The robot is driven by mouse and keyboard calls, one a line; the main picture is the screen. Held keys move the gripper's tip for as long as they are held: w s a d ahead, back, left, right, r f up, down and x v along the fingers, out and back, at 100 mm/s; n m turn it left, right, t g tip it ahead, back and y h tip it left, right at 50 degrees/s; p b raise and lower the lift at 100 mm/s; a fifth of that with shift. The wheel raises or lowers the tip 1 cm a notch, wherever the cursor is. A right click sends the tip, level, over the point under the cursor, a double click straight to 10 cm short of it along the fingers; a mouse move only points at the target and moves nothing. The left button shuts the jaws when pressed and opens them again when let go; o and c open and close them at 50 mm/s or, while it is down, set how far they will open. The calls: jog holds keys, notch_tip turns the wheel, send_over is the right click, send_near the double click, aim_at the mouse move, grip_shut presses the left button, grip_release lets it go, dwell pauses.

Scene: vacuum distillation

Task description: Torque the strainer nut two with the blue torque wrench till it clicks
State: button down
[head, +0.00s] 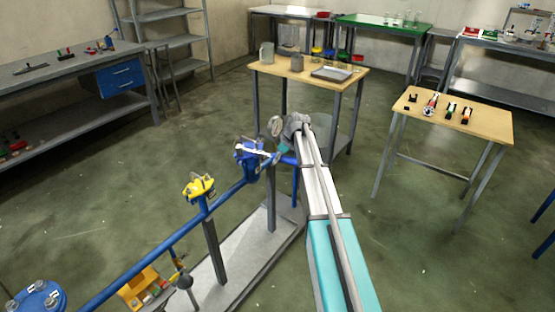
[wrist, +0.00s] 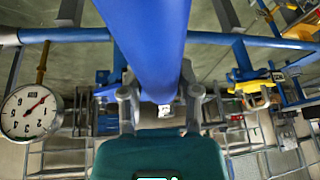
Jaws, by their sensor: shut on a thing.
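A blue cylinder, seemingly the handle of the blue torque wrench (wrist: 158,40), fills the middle of the wrist view. Its end lies between the fingertips of my gripper (wrist: 161,108), which is shut on it. In the head view my gripper (head: 277,153) is at the right side of a blue fitting (head: 248,158) on the pipe, and a pale bar lies across that fitting. Which part is the strainer is not clear. A blue flange (head: 38,298) with small numbered labels sits at the bottom left. The wrench head and strainer nut two cannot be made out.
A round gauge (wrist: 27,112) stands close to my gripper. A blue pipe (head: 160,250) with a yellow valve (head: 199,188) runs along a grey stand. An orange tray (head: 135,298) is below it. A wooden table (head: 490,123) with small tools stands right; open floor lies between.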

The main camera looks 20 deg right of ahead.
jog(key=shift+w+d+r, duration=0.1)
jog(key=shift+r, duration=0.05)
dwell(0.5)
jog(key=shift+r+p, duration=2.1)
jog(key=shift+p, duration=0.15)
jog(key=shift+r, duration=0.15)
jog(key=shift+r+p, duration=1.85)
jog(key=shift+p, duration=0.2)
